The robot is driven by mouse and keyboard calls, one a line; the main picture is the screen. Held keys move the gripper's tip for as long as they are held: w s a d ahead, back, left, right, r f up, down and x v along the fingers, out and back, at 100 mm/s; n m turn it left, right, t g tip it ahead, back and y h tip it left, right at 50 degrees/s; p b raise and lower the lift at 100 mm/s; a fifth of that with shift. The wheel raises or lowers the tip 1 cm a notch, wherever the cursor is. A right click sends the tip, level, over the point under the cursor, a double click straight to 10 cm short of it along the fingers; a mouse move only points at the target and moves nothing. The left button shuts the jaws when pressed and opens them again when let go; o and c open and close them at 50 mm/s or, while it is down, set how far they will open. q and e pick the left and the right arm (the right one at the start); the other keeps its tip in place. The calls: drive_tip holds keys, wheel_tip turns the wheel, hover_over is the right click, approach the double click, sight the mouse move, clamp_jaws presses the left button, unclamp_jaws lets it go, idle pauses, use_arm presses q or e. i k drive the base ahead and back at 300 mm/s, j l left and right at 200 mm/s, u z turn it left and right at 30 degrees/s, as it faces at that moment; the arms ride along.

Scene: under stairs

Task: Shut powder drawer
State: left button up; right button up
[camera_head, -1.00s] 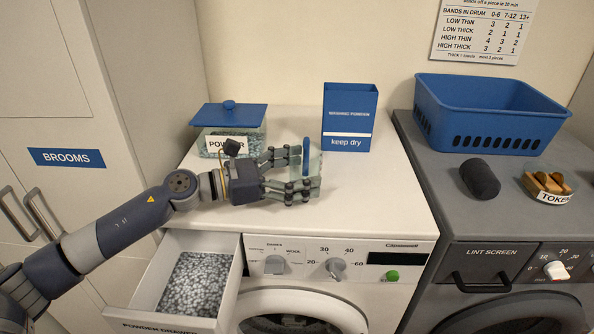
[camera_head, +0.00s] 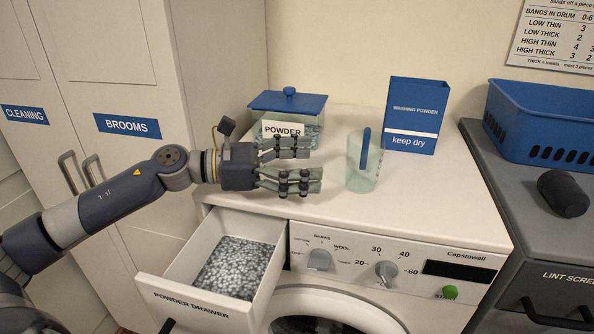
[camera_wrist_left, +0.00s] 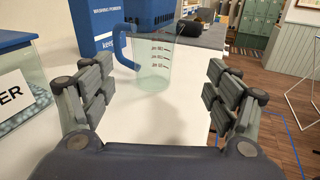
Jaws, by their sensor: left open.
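The powder drawer (camera_head: 190,302) is pulled out of the white washing machine (camera_head: 440,215), at its front left. It holds a bed of pale grey granules (camera_head: 232,268). My left gripper (camera_head: 305,168) is open and empty above the machine top, behind and above the drawer. A clear measuring jug (camera_head: 362,175) with a blue handle stands upright on the machine top, just beyond the fingertips and apart from them. The left wrist view shows the jug (camera_wrist_left: 152,75) beyond the open fingers (camera_wrist_left: 155,95). My right gripper is not in view.
A clear powder box (camera_head: 275,130) with a blue lid stands behind my left gripper. A blue washing powder carton (camera_head: 415,115) stands behind the jug. Cupboards (camera_head: 110,60) are at left; a grey machine (camera_head: 495,180) with a blue basket (camera_head: 550,120) is at right.

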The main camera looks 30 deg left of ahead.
sight(224, 280)
drive_tip(key=k+j, duration=0.75)
drive_tip(key=k, duration=0.1)
